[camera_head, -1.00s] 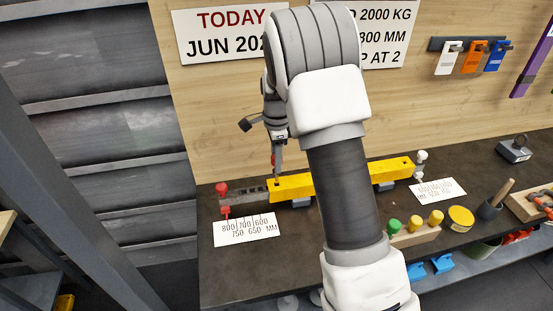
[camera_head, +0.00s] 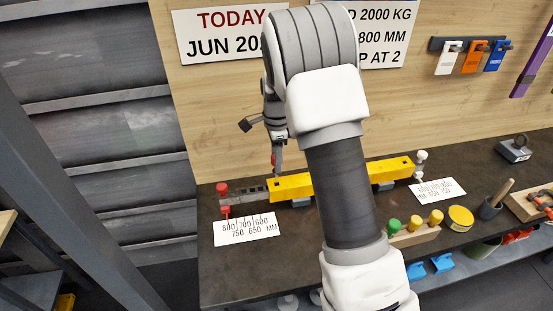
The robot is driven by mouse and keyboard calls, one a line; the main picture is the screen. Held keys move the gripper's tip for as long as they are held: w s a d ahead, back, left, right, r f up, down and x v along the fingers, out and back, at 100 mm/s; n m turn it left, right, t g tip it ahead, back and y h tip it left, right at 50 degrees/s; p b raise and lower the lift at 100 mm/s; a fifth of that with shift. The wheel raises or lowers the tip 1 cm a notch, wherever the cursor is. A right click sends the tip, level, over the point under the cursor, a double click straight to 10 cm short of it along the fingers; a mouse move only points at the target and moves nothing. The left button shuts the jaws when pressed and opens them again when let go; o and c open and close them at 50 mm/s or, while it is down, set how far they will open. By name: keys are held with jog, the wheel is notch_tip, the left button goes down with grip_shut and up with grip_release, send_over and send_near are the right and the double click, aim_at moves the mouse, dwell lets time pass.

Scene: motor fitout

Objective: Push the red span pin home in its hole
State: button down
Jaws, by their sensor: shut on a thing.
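The yellow beam (camera_head: 296,186) lies along the bench, with a dark hole near its left end and another near its right end. My gripper (camera_head: 276,167) points down over the left end, close above the beam's hole. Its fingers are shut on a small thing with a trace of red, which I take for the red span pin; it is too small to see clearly. Whether its tip is inside the hole cannot be told. A grey perforated bar (camera_head: 256,194) extends left from the beam to a red end fitting (camera_head: 222,189).
My arm covers the beam's middle. A white scale card (camera_head: 246,229) lies in front of the left end, another card (camera_head: 437,190) at the right.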

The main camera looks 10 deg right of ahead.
jog(key=shift+f+b, duration=1.6)
jog(key=shift+f, duration=1.05)
jog(key=shift+c, duration=2)
grip_release()
jog(key=shift+r, duration=0.1)
notch_tip(320, 180, up, 17)
jog(key=shift+r+p, duration=0.2)
jog(key=shift+p, duration=0.1)
